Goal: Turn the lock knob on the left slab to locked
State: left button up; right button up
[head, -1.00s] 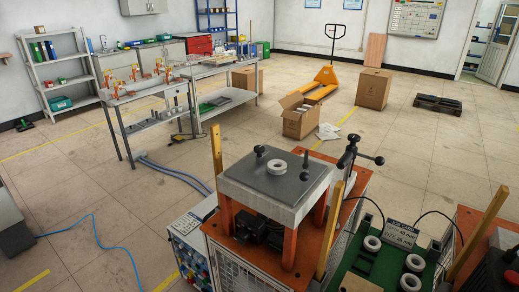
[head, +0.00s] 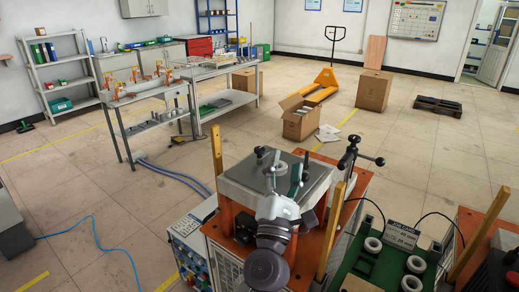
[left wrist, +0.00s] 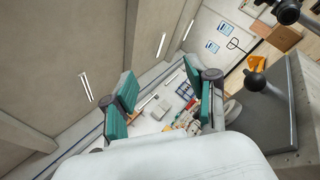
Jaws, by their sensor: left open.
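The left slab (head: 235,180) is a grey plate on orange posts. A black ball knob (head: 259,151) stands at its far left corner, and a dark upright handle (head: 350,155) stands beyond its right edge. I cannot tell which is the lock knob. My left gripper (head: 285,172) is over the slab, with its teal-padded fingers open and spread. It hides most of the pale ring on the slab. In the left wrist view, the open fingers (left wrist: 160,84) hold nothing; a black ball knob (left wrist: 255,80) stands on the slab to their right, apart from them. My right gripper is not in view.
Yellow posts (head: 217,155) flank the slab. A green tray (head: 350,283) with pale rings (head: 372,244) and a job card (head: 400,236) are at the right. A bench (head: 150,105) and boxes stand farther back, with open floor between.

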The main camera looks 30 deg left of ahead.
aim_at(260, 150)
pick_arm(q)
jog(key=w+a+f+n+g+y, duration=0.1)
jog(key=n+g, duration=0.1)
jog(key=n, duration=0.1)
jog(key=w+a+f+n+g+y, duration=0.1)
jog(key=a+n+g+y, duration=0.1)
jog(key=n, duration=0.1)
jog(key=a+f+n+g+y, duration=0.1)
jog(key=a+n+g, duration=0.1)
jog(key=n, duration=0.2)
jog(key=shift+w+a+f+y, duration=0.1)
jog(key=shift+w+a+y, duration=0.05)
jog(key=shift+w+y, duration=0.25)
jog(key=f+n+g, duration=0.1)
jog(key=w+f+n+g, duration=0.1)
jog(key=a+f+n+g, duration=0.1)
jog(key=shift+w+f+h, duration=0.2)
jog(key=shift+f+h, duration=0.1)
jog(key=shift+f, duration=0.05)
jog(key=p+x, duration=0.3)
jog(key=x, duration=0.9)
jog(key=shift+w+a+f, duration=0.1)
jog(key=shift+w+a, duration=0.05)
jog(key=shift+a, duration=0.1)
jog(key=shift+w+a+f+n+p, duration=0.1)
jog(key=shift+w+a+n+p, duration=0.2)
jog(key=shift+w+a+p, duration=0.1)
